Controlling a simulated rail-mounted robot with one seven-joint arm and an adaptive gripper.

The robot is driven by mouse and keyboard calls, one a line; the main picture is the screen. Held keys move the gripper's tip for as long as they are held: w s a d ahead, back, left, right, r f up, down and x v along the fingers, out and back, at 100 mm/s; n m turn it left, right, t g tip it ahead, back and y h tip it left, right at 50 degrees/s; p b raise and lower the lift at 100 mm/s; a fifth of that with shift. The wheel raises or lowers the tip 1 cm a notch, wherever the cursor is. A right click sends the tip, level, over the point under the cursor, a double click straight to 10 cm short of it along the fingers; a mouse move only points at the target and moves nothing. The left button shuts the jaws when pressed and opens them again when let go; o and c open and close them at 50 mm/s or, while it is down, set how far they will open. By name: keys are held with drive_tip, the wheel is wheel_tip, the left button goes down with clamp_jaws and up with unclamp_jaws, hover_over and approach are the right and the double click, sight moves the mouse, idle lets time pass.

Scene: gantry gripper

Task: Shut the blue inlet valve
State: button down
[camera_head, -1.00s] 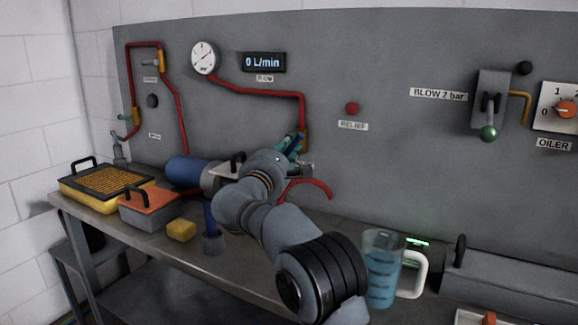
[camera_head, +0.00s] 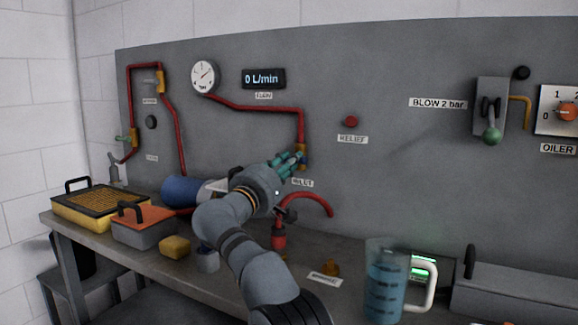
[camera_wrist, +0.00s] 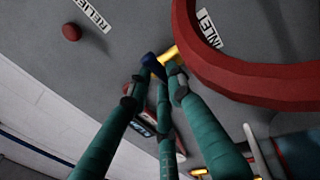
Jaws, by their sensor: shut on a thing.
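The blue inlet valve handle (camera_wrist: 152,64) sits against the yellow valve body (camera_wrist: 168,54) on the grey panel in the wrist view. In the head view the yellow valve body (camera_head: 303,150) is at the lower end of a red pipe, just above the INLET label (camera_head: 302,182), and my fingers mostly cover the handle. My gripper (camera_head: 295,161) has teal fingers that reach the valve from the lower left. In the wrist view my gripper (camera_wrist: 155,80) has its fingertips closed around the blue handle. The handle's exact angle is hard to tell.
The flow display (camera_head: 264,78) reads 0 L/min. A curved red hose (camera_head: 313,200) lies close below the valve. A blue-filled jug (camera_head: 385,285), an orange-lidded box (camera_head: 145,225) and a yellow sponge (camera_head: 174,247) stand on the bench.

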drive_tip(key=shift+m, duration=0.7)
drive_tip(key=c, duration=1.6)
unclamp_jaws()
drive_tip(key=shift+d, duration=0.1)
drive_tip(key=shift+o, duration=0.2)
drive_tip(key=v, duration=1.2)
drive_tip(key=shift+w, duration=0.15)
drive_tip(key=x, duration=1.1)
drive_tip(key=shift+w, duration=0.35)
drive_tip(key=shift+s, duration=0.15)
